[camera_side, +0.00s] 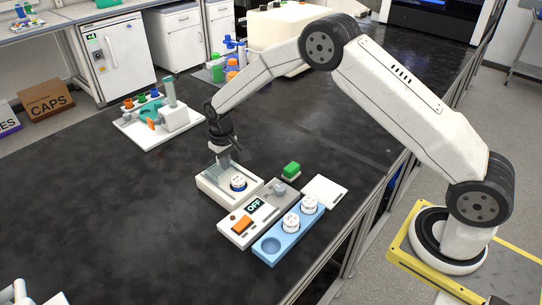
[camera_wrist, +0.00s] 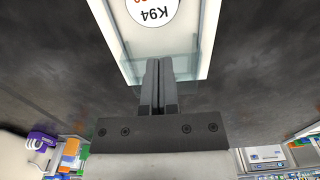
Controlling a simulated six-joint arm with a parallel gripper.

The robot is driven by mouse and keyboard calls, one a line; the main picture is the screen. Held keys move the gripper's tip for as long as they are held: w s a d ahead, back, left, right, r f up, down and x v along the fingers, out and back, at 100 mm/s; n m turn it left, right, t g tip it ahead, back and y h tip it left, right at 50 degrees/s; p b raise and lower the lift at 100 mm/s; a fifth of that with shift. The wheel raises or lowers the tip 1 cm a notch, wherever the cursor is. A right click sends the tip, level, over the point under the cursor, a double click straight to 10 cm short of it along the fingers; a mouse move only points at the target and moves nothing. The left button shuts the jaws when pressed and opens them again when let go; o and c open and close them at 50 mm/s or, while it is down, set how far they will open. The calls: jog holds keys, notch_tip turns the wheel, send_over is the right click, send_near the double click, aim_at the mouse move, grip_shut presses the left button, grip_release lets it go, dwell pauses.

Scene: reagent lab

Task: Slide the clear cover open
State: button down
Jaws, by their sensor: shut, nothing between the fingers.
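A white open-topped box (camera_side: 212,190) stands on the dark bench in the side view, and its white walls also show in the wrist view (camera_wrist: 205,25). A round white-topped item with a blue base (camera_side: 238,184) sits in it; its label reads K94 in the wrist view (camera_wrist: 153,12). The clear cover (camera_wrist: 183,68) shows as a pale greenish glassy sheet near the box's end wall. My gripper (camera_side: 224,164) is shut and empty, pointing down at the box. Its fingertips (camera_wrist: 158,62) overlap the clear sheet in the wrist view; I cannot tell whether they touch it.
A white panel with an orange switch (camera_side: 242,224) and an OFF display adjoins the box. Beside it is a blue tray (camera_side: 271,257) with two white-topped items and an empty well.

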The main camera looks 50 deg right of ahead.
jog(key=shift+s+a+f, duration=0.1)
jog(key=shift+s+f, duration=0.3)
jog(key=shift+s, duration=0.5)
jog(key=shift+w+r, duration=0.2)
jog(key=shift+r, duration=3.5)
